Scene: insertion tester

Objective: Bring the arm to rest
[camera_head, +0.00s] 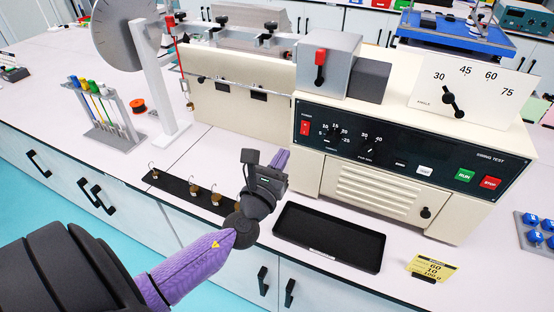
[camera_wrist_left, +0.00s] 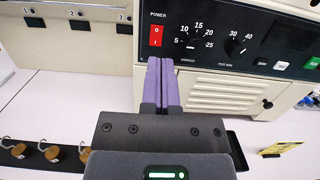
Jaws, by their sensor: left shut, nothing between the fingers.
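My left arm (camera_head: 190,265) comes in from the lower left and reaches over the front of the bench. My left gripper (camera_head: 281,158) has purple fingers, which are shut together and empty. It is in front of the cream swing tester (camera_head: 375,190), near the left end of its black control panel. In the left wrist view the closed fingers (camera_wrist_left: 161,80) point at the panel, just below the red power switch (camera_wrist_left: 156,36). Whether the fingertips touch the machine cannot be told. My right gripper does not show.
A black strip (camera_head: 170,183) with several hooked brass weights lies left of the gripper. An empty black tray (camera_head: 330,238) and a yellow card (camera_head: 432,266) are to the right. Clear bench lies at the front left.

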